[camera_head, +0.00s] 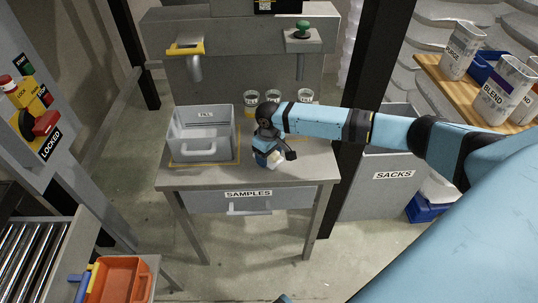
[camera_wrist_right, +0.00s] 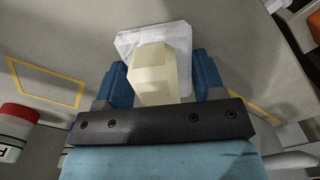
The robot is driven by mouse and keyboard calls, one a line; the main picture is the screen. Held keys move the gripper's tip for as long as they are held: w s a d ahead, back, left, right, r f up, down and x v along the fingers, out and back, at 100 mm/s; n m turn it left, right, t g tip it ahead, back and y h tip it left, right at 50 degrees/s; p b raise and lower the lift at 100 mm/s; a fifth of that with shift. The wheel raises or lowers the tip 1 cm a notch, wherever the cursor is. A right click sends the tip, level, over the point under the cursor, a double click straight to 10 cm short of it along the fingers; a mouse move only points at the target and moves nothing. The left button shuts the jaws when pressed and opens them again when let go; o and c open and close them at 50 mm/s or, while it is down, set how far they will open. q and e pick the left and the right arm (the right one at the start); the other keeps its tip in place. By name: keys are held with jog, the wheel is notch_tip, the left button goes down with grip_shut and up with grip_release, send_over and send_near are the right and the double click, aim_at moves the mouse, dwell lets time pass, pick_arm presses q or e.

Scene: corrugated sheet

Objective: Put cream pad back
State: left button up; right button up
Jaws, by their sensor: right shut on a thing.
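My right gripper (camera_head: 268,157) is over the front middle of the grey table and points down. In the right wrist view the gripper (camera_wrist_right: 160,84) is shut on a cream block (camera_wrist_right: 155,72) between its blue fingers. A white, square, textured pad (camera_wrist_right: 126,45) shows beyond the block, and the two look like one piece. In the head view a small pale part of the pad (camera_head: 274,161) shows below the gripper; the rest is hidden. I cannot tell whether it touches the tabletop. My left gripper is not in view.
A grey bin (camera_head: 186,133) stands left on the table (camera_head: 310,170). Several labelled jars (camera_head: 251,100) stand behind the gripper. An empty yellow outline (camera_wrist_right: 45,80) is on the tabletop in the wrist view. A red-capped container (camera_wrist_right: 14,130) is at that view's left edge.

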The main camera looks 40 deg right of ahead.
jog(key=shift+r, duration=0.1)
jog(key=o, duration=0.7)
jog(key=shift+o, duration=0.9)
